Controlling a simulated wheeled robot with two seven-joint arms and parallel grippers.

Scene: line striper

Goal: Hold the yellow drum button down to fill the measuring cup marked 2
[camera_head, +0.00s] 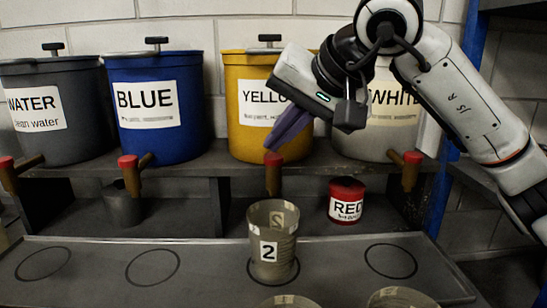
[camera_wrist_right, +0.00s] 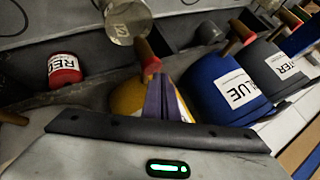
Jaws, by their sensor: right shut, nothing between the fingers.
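The yellow drum (camera_head: 252,90) stands on the shelf, partly hidden by my right gripper. Its red button (camera_head: 273,158) sits on top of a brown tap (camera_head: 273,182). The measuring cup marked 2 (camera_head: 269,252) stands upright on a circle on the tray, in front of and below that tap. What it holds I cannot tell. My right gripper (camera_head: 273,143) is shut and empty, its purple fingertips just above the button. In the right wrist view the fingers (camera_wrist_right: 160,100) point toward the red button (camera_wrist_right: 151,66); whether they touch it is unclear. My left gripper is not in view.
The water drum (camera_head: 62,140), blue drum (camera_head: 160,75) and white drum (camera_head: 385,145) flank the yellow one, each with a red-buttoned tap. A small red can (camera_head: 346,201) stands behind the tray. Other cup rims (camera_head: 400,298) show at the bottom edge. Three marked circles on the tray (camera_head: 210,245) are empty.

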